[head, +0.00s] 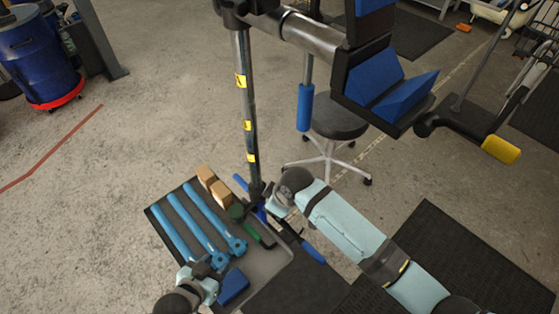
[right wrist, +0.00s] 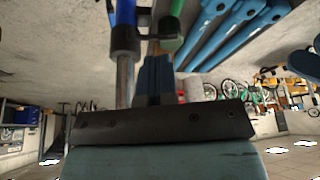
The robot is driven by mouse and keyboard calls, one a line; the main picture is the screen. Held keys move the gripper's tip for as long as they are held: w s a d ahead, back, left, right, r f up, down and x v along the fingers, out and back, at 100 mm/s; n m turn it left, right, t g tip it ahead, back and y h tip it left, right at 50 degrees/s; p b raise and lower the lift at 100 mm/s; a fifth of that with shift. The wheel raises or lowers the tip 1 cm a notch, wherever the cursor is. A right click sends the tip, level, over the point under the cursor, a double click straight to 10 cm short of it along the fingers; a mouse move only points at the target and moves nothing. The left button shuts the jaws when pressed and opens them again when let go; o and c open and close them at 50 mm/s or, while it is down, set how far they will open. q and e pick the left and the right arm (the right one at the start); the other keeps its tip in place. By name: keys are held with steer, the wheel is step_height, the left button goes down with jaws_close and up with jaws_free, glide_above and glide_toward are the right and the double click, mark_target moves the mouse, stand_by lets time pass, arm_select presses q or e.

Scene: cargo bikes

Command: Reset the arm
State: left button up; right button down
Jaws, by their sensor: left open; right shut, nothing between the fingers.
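My left gripper (head: 213,279) is at the bottom of the head view, over the near end of the tool tray (head: 155,216). It is open, with nothing seen between its fingers. My right arm comes in from the lower right. Its gripper (head: 266,208) is at the right edge of the tray, close to the tools and partly hidden by its wrist. In the right wrist view the right gripper's blue fingers (right wrist: 153,80) are together and empty. A blue-handled tool (right wrist: 124,32) with a metal shaft shows beside them; whether they touch is unclear.
Several blue wrenches (head: 205,220) lie in the tray, with wooden blocks (head: 206,178) and a green-handled tool (head: 250,226) beside them. A repair stand's post (head: 244,110) rises behind it. A stool (head: 338,122) stands behind my right arm. Open floor lies left.

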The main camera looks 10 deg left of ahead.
steer(key=s+d+r+m+t+h, duration=0.1)
steer(key=s+d+r+m, duration=0.25)
steer(key=s+d, duration=0.6)
steer(key=s+d+r+m+h, duration=0.25)
steer(key=s+d+m, duration=0.3)
steer(key=d, duration=0.75)
steer(key=s+d+r+m+t+h, duration=0.1)
steer(key=s+d+r+m, duration=0.25)
steer(key=s+d, duration=0.65)
steer(key=w+a+f+t+y, duration=0.1)
steer(key=w+a+f+t, duration=0.1)
steer(key=f, duration=0.4)
steer(key=w+a+f+n+t+y, duration=0.1)
steer(key=w+a+f+t+y, duration=0.1)
steer(key=w+f+t, duration=0.3)
steer(key=shift+w+a+f+t, duration=0.15)
steer(key=shift+a+f+t, duration=0.15)
steer(key=shift+a+f, duration=0.55)
